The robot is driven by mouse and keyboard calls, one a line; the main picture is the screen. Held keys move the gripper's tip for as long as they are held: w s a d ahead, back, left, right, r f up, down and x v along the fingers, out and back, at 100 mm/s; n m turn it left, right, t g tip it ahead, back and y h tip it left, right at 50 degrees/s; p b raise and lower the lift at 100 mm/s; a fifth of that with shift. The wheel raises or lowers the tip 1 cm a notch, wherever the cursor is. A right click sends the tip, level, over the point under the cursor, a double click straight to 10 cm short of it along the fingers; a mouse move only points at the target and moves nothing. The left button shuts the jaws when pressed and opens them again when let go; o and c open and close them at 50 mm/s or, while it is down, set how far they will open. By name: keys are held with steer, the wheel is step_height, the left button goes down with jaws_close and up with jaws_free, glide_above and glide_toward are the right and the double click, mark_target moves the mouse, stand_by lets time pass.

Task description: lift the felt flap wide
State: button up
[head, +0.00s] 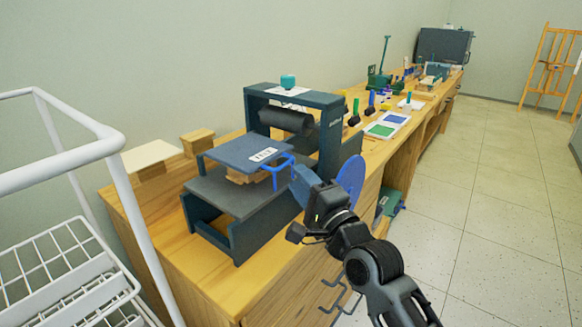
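The felt flap appears to be the blue-grey panel (246,151) with a white label, lying roughly level above the bed of a dark printing press (230,192). A small wooden block (243,178) shows beneath it. A bright blue loop handle (280,168) sticks out from its right edge. My gripper (297,180) is just right of this handle, very close to it. Its fingertips are small and seen from behind, so I cannot tell whether they touch the handle or whether they are open or shut.
The press roller (286,121) and frame stand just behind the panel. A blue disc (351,180), apparently the press wheel, is close to the right of my gripper. A white wire rack (65,262) stands at the front left. Printing tools fill the long wooden bench beyond. The floor (500,220) at right is clear.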

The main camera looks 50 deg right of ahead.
mark_target(286, 164)
steer(key=x, duration=0.6)
steer(key=shift+w+d+r, duration=0.1)
steer(key=shift+w, duration=0.2)
jaws_close()
steer(key=shift+r, duration=0.1)
